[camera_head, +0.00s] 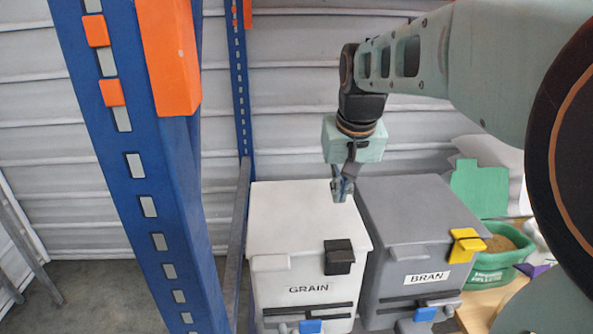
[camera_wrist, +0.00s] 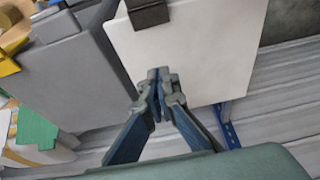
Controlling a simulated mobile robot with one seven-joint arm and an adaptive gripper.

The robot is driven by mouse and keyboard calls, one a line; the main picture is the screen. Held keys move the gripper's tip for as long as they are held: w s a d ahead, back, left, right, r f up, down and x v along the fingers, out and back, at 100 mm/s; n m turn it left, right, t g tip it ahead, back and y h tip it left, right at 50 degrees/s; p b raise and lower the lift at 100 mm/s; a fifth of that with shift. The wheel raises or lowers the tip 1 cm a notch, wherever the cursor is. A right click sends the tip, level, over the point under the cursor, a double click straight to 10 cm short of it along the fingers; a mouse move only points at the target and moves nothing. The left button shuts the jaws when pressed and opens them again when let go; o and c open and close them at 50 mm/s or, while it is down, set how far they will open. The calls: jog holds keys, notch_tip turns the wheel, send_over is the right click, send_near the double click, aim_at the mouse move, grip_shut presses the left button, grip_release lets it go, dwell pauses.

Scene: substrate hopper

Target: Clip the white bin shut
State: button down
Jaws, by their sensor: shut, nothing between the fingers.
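The white bin (camera_head: 284,275) is labelled GRAIN and stands left of the grey bin. Its white lid (camera_head: 305,215) lies down on top, and the lid also shows in the wrist view (camera_wrist: 205,55). A black clip (camera_head: 338,257) sits at the right of the bin's front edge; it shows at the top of the wrist view (camera_wrist: 148,12). I cannot tell whether the clip is fastened. My gripper (camera_head: 341,193) is shut and empty, above the right rear part of the white lid. Its fingertips also show in the wrist view (camera_wrist: 158,75), apart from the clip.
A grey bin (camera_head: 405,225) labelled BRAN, with a yellow clip (camera_head: 466,246), stands close on the right. A green tub (camera_head: 497,262) is farther right. A blue rack upright (camera_head: 150,190) with orange parts stands at the left front. A ribbed wall (camera_head: 290,100) is behind.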

aim_at(336, 236)
jog(key=shift+d, duration=0.1)
jog(key=x, duration=1)
jog(key=shift+b, duration=0.35)
jog(key=shift+s, duration=2)
